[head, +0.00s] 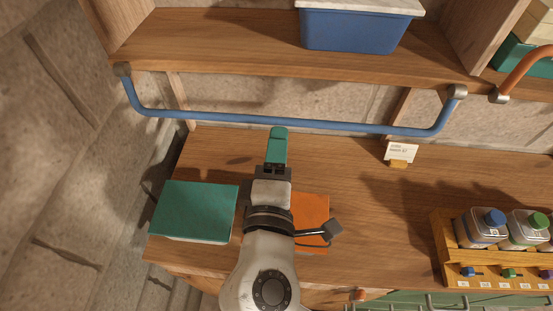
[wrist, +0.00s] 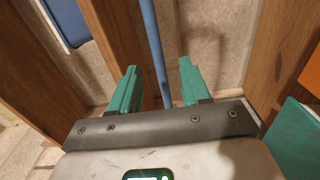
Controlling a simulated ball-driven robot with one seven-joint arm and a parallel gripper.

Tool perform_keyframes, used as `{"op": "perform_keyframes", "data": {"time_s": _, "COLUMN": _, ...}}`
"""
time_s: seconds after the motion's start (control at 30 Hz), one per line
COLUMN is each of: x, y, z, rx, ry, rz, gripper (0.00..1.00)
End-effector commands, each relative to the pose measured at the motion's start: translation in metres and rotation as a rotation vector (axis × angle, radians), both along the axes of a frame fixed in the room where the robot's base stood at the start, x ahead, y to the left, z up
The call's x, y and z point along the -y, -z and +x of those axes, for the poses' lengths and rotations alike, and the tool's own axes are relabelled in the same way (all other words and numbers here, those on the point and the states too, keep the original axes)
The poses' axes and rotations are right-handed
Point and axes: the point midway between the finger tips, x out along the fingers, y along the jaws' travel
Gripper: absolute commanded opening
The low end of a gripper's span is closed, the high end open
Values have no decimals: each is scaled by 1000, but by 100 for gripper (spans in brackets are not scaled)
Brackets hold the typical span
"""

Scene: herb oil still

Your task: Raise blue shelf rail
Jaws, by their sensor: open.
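The blue rail (head: 280,122) is a long bar with bent ends, fixed by grey mounts to the front of the wooden shelf (head: 240,45). It hangs below the shelf edge. My gripper (head: 278,132) has teal fingers and points at the middle of the rail, with its tips just below the bar in the head view. In the wrist view my gripper (wrist: 158,70) is open, one finger on each side of the blue rail (wrist: 152,45) as seen. Whether the bar lies fully between the fingers in depth I cannot tell. No contact is visible.
A blue bin (head: 355,32) with a pale lid stands on the shelf. On the counter lie a teal book (head: 195,210) and an orange book (head: 313,215). A small card (head: 401,151) and a bottle rack (head: 440,245) are to the right. An orange rail (head: 522,68) is at upper right.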

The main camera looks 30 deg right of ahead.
Motion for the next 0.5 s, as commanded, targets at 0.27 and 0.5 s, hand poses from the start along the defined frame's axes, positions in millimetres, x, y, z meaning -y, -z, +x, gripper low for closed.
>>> {"op": "perform_keyframes", "data": {"time_s": 0.27, "x": 15, "y": 0, "z": 21, "rx": 1, "ry": 1, "rz": -1, "gripper": 47}}
{"op": "perform_keyframes", "data": {"time_s": 0.5, "x": 27, "y": 0, "z": 37, "rx": 0, "ry": 0, "rz": 0, "gripper": 47}}
